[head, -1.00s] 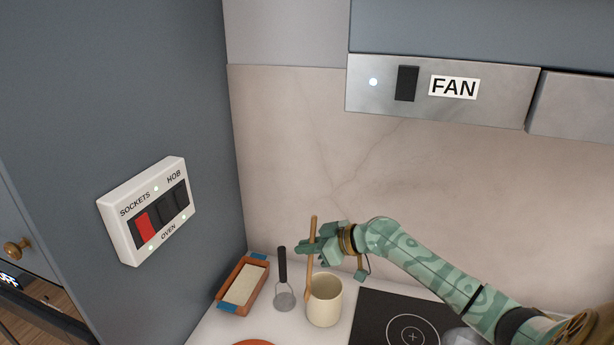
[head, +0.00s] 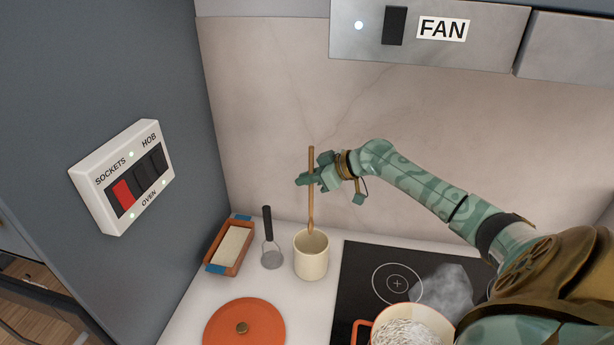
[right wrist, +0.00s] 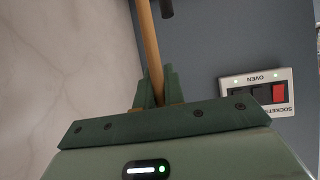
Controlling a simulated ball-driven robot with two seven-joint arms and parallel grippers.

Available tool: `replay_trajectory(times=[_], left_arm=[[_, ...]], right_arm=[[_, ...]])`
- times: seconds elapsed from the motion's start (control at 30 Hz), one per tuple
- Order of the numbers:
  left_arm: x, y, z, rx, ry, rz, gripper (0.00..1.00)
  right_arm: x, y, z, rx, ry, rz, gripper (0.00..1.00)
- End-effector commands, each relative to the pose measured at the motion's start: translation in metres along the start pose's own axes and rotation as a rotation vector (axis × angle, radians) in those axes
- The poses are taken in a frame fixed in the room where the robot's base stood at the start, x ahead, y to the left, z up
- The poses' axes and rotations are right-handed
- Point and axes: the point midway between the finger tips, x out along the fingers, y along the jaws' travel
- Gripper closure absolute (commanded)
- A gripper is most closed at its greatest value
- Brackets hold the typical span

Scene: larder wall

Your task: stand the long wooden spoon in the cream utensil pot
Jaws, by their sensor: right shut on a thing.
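The long wooden spoon (head: 311,160) is held nearly upright in my right gripper (head: 310,179), which is shut on its shaft. The cream utensil pot (head: 311,264) stands upright on the white worktop below. In the head view the spoon's lower end overlaps the pot's mouth; I cannot tell whether it is inside or just above. The right wrist view shows the shaft (right wrist: 150,45) between the two green fingers (right wrist: 157,90). The spoon's lower end is not clear there. My left gripper is not in view.
A dark-handled utensil (head: 268,235) lies left of the pot, beside an orange dish (head: 244,257) with a pale block. An orange lid (head: 243,326) lies in front. A steaming pan (head: 450,325) is on the black hob (head: 352,285) at right. A switch panel (head: 92,185) is on the left wall.

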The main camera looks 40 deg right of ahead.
Motion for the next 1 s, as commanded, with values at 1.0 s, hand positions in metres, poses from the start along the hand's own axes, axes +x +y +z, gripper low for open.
replay_trajectory(times=[1.0], left_arm=[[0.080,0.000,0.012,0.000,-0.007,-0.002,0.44]], right_arm=[[0.053,0.000,0.085,0.000,0.000,0.000,1.00]])
